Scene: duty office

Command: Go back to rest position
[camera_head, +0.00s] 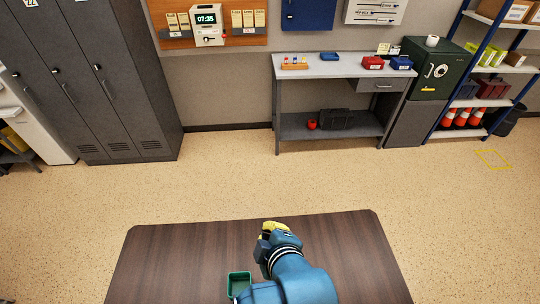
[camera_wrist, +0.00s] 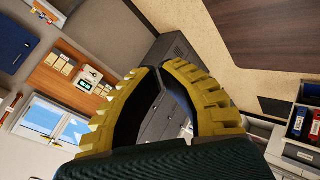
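My gripper (camera_head: 272,228) shows in the head view over the middle of the brown table, beyond my blue arm. Its yellow fingers are seen from behind there. In the wrist view my gripper (camera_wrist: 154,70) shows two yellow ridged fingers with dark inner sides. Their tips meet and nothing is held between them; grey lockers (camera_wrist: 165,122) show through the gap behind. The wrist is tilted, so the room appears slanted in that view.
The brown table (camera_head: 180,255) has a small green open container (camera_head: 239,281) near my arm, partly hidden by it. The rest of the visible tabletop is clear. Open floor (camera_head: 230,180) lies beyond, up to the workbench (camera_head: 330,66), dark lockers (camera_head: 110,90) and green safe (camera_head: 436,70).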

